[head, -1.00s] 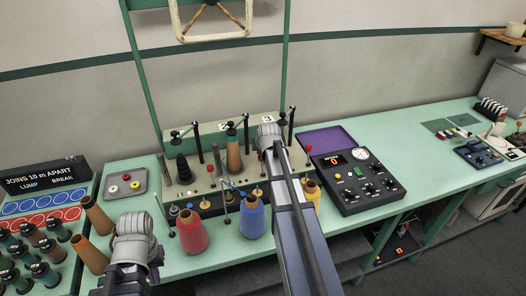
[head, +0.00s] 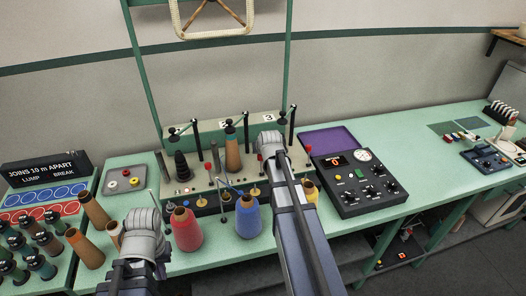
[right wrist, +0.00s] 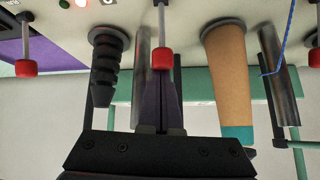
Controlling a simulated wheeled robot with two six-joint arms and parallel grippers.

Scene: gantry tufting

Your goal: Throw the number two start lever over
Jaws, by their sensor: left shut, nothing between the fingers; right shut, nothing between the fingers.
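The start levers are upright stalks with red knobs on the front of the winding machine (head: 200,188). The middle, number two lever (head: 258,158) stands just right of the brown cone (head: 232,152); its knob (right wrist: 162,58) is at the centre of the right wrist view. My right gripper (head: 268,142) is at this lever. In the right wrist view its dark fingers (right wrist: 161,92) are shut and line up with the knob; I cannot tell whether they touch it. My left gripper (head: 142,218) is shut and empty, left of the red yarn cone (head: 186,230).
Other red-knobbed levers stand on both sides, left (right wrist: 27,68) and right (right wrist: 314,57) in the wrist view. A black ribbed spindle (right wrist: 106,68) is close by. A blue yarn cone (head: 248,216) stands in front. The control box (head: 355,183) is on the right.

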